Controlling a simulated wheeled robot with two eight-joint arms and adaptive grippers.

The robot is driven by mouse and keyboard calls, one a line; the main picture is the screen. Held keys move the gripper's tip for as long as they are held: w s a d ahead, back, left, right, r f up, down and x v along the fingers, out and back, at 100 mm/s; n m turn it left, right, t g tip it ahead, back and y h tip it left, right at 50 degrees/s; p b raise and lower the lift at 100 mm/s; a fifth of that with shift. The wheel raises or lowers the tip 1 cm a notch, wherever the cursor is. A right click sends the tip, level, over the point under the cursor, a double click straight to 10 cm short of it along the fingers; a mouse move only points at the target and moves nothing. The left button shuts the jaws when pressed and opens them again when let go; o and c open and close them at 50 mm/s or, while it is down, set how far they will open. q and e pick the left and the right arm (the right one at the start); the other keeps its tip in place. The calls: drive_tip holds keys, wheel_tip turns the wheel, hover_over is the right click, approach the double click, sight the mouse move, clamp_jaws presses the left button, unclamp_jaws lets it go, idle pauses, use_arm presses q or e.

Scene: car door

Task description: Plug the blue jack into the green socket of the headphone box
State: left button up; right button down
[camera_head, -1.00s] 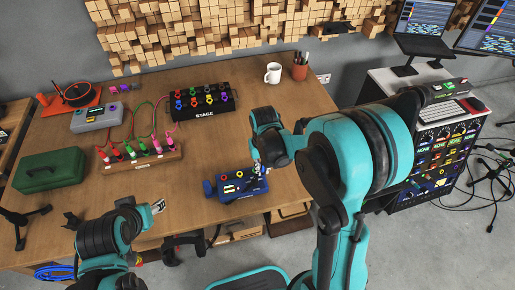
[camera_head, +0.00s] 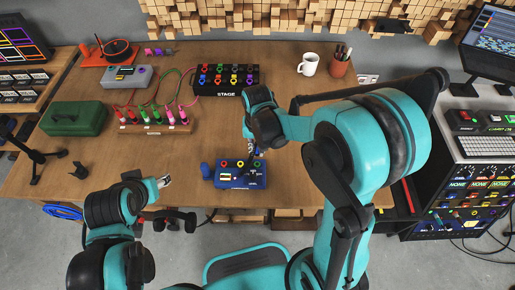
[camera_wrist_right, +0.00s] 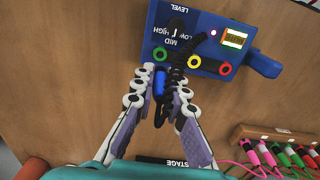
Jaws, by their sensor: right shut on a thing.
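The blue headphone box (camera_head: 233,182) lies near the front edge of the table. It also shows in the right wrist view (camera_wrist_right: 175,20), with a green socket (camera_wrist_right: 160,53), a yellow socket (camera_wrist_right: 194,63) and a red socket (camera_wrist_right: 225,68). My right gripper (camera_head: 254,153) is at the green-socket end of the box. In the wrist view it is shut on the blue jack (camera_wrist_right: 159,82), just short of the green socket in the picture; contact cannot be told. A black coiled cord (camera_wrist_right: 178,65) runs beside the jack. My left gripper (camera_head: 164,182) is apart, left of the box; its opening is unclear.
A wooden strip with pink and green plugs (camera_head: 150,128), a black stage box (camera_head: 223,91) and a green case (camera_head: 73,118) stand on the table. A white mug (camera_head: 308,65) and a pen cup (camera_head: 340,66) are at the back. Bare table surrounds the headphone box's far side.

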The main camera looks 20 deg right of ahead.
drive_tip(key=b, duration=0.4)
hover_over(257, 165)
drive_tip(key=shift+f, duration=2.9)
drive_tip(key=shift+b, duration=0.35)
drive_tip(key=shift+s+f+b, duration=0.1)
drive_tip(key=shift+f+b, duration=0.5)
drive_tip(key=shift+f, duration=0.05)
drive_tip(key=c, duration=1.5)
unclamp_jaws()
drive_tip(key=shift+o, duration=0.2)
drive_tip(key=shift+r, duration=0.15)
wheel_tip(257, 165, up, 12)
drive_tip(key=shift+f, duration=0.1)
